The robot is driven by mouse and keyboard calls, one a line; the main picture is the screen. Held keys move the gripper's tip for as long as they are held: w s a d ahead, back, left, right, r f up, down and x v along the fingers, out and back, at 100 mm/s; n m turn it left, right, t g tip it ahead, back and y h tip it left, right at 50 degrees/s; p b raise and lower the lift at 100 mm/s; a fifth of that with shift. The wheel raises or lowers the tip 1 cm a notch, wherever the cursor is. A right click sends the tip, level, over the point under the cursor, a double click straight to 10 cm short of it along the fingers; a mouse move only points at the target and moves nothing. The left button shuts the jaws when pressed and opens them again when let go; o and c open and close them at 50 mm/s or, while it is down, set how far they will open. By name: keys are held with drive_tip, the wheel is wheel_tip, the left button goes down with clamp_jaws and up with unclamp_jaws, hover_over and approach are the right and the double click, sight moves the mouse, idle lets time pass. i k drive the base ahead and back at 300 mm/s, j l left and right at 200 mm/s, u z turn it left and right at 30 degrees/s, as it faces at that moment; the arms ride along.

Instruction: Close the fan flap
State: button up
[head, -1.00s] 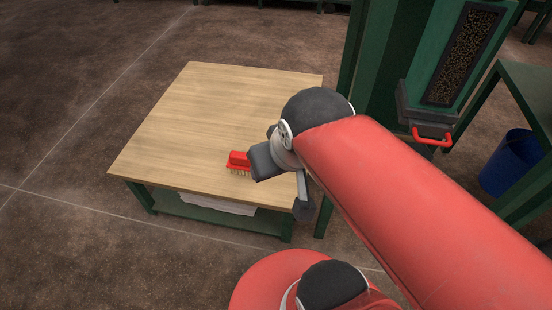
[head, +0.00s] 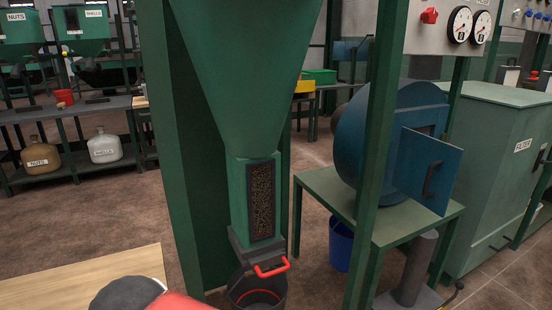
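The blue fan (head: 353,135) has a rounded housing and stands on a green table at the right of the head view. Its flat blue flap (head: 408,173) stands swung out from the square outlet, so it looks open. A dark handle (head: 431,178) is on the flap's face. The flap covers part of the outlet, and a green post hides part of the housing. My gripper is out of view; only a piece of my red and black arm shows at the bottom left, far from the fan.
A green hopper (head: 240,70) with a red-handled slide (head: 271,268) hangs over a dark bucket (head: 258,293). A green post (head: 380,130) stands before the fan. A wooden tabletop (head: 85,280) is at lower left. A green filter cabinet (head: 497,165) stands right of the fan.

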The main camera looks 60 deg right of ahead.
sight(426, 169)
drive_tip(key=z, duration=3.15)
